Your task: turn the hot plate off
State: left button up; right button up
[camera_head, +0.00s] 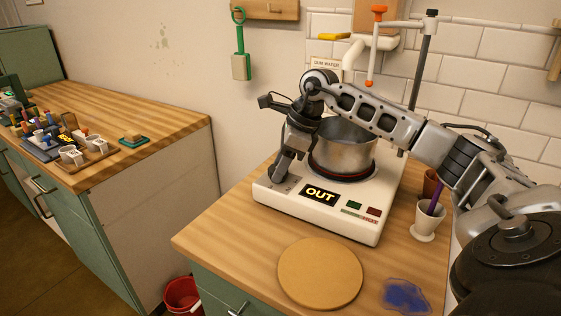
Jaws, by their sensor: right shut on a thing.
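A green patch (354,205) and a red patch (373,211) sit right of the display. A metal pot (346,150) stands on its round heating top. My right gripper (277,180) reaches down to the front left corner of the hot plate, left of the display. It is shut on what seems to be the control knob there, which its fingers hide. My left gripper is out of view.
A round wooden board (320,273) and a blue smear (405,295) lie in front. A white cup (428,218) with a purple stick stands to the right. A stand rod (421,63) rises behind. Small tools and cups crowd the left counter (176,124). A red bucket (182,294) is below.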

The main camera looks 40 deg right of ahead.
jog(key=shift+w+n+g+y+p, duration=0.1)
jog(key=shift+n+g+y+p, duration=0.3)
jog(key=shift+n, duration=1.1)
jog(key=o, duration=1)
jog(key=shift+d, duration=0.1)
jog(key=shift+c, duration=0.2)
jog(key=v, duration=1.6)
jog(key=shift+w, duration=0.2)
